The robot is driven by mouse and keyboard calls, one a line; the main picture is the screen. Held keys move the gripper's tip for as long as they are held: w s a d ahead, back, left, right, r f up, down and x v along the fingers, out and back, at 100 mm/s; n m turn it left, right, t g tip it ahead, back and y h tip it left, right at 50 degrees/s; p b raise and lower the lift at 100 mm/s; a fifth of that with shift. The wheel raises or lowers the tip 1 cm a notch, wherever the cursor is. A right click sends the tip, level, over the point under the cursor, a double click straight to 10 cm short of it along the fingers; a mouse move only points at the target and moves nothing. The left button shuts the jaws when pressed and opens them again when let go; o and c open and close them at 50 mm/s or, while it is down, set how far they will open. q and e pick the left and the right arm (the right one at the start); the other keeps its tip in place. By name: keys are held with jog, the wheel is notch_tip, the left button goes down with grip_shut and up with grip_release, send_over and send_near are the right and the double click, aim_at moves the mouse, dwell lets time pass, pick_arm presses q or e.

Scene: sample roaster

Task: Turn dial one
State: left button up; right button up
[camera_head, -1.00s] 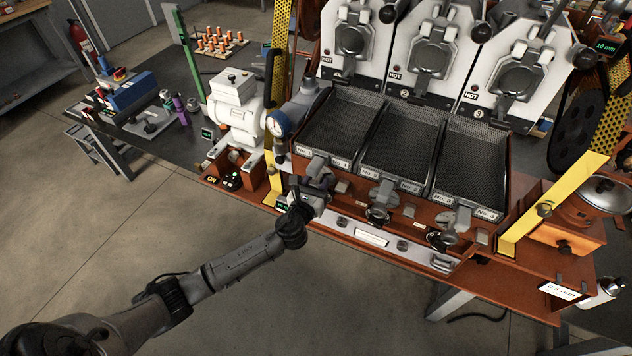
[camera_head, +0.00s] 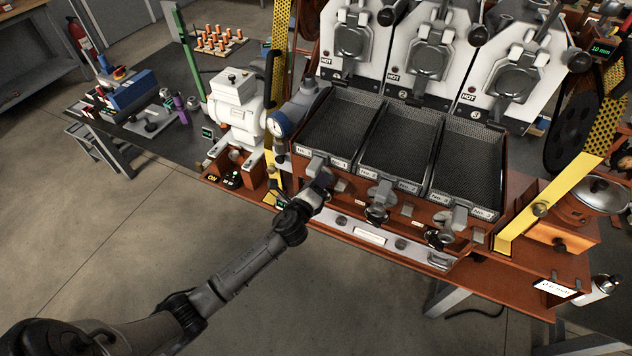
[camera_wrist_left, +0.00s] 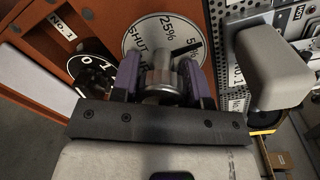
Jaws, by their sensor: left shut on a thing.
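A round metal knob (camera_wrist_left: 162,76) stands in front of a pale round dial plate (camera_wrist_left: 150,32) marked SHUT, 25% and a partly covered number starting with 5. My left gripper (camera_wrist_left: 160,82) has its two purple fingers on either side of the knob and is shut on it. In the head view my left gripper (camera_head: 322,182) is at the front of the roaster, below the tray marked No. 1 (camera_head: 338,122). The gripper and wrist hide the dial there. My right gripper is not in view.
A black dial (camera_wrist_left: 92,72) marked 0 and 1 sits close left of the gripper, near a NO. 1 label (camera_wrist_left: 62,33). A grey handle (camera_wrist_left: 268,68) stands close on the right. More knobs (camera_head: 377,212) line the front. The floor in front is clear.

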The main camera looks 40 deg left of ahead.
pick_arm(q)
jog(key=n, duration=0.2)
jog(key=shift+r+n, duration=0.1)
jog(key=shift+n, duration=0.3)
jog(key=n+p, duration=0.1)
jog(key=n, duration=0.2)
jog(key=shift+h, duration=0.3)
jog(key=n, duration=0.3)
jog(key=shift+n+p, duration=0.4)
jog(key=n+p, duration=0.1)
jog(key=n, duration=0.2)
jog(key=shift+r+h, duration=0.1)
jog(key=shift+h, duration=0.2)
jog(key=n+p, duration=0.2)
jog(key=n, duration=0.3)
jog(key=shift+d+n+t, duration=0.1)
jog(key=shift+n+t, duration=0.2)
jog(key=n, duration=0.2)
jog(key=shift+n+p, duration=0.3)
jog(key=shift+p, duration=0.1)
jog(key=shift+n, duration=0.5)
